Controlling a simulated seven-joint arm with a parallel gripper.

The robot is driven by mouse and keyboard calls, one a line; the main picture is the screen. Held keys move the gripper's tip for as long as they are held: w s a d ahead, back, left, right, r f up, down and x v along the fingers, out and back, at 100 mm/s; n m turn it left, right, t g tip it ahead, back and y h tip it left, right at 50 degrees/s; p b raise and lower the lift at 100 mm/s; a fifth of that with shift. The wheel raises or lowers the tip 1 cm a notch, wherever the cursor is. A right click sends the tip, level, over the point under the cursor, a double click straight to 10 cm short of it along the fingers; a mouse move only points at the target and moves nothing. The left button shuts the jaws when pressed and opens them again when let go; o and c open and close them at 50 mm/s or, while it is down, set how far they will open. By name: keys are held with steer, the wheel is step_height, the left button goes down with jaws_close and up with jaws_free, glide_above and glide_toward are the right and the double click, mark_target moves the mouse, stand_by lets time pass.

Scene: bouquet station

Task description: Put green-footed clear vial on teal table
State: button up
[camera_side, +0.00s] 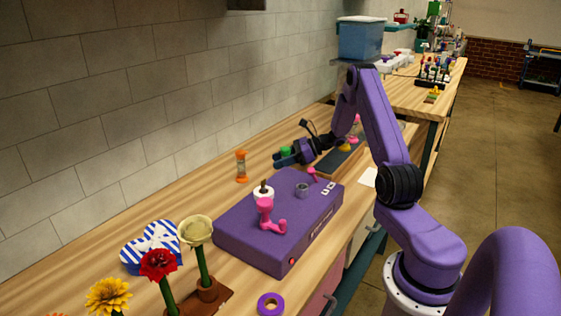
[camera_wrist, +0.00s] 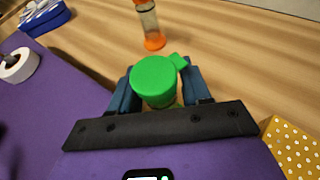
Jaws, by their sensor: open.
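A green round piece with a side tab (camera_wrist: 153,80) sits between my fingers in the wrist view; it looks like one end of the green-footed vial. Its clear body is hidden below it. In the side view the green end (camera_side: 286,151) shows just above my fingertips. My gripper (camera_wrist: 160,90) is open, with a blue finger on each side of the green piece; I cannot tell whether they touch it. In the side view my gripper (camera_side: 281,160) is low over the wooden bench, behind the purple box.
An orange-ended clear vial (camera_side: 241,166) stands nearby, also in the wrist view (camera_wrist: 150,24). The purple box (camera_side: 250,226) carries pink fittings and a white roll (camera_wrist: 20,65). A dark mat (camera_side: 347,157) lies beyond my gripper. A yellow dotted item (camera_wrist: 292,146) is close on the right.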

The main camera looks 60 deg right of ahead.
steer(key=v, duration=1.1)
steer(key=shift+s+d+r, duration=0.15)
steer(key=shift+s+r, duration=0.05)
steer(key=shift+s, duration=0.05)
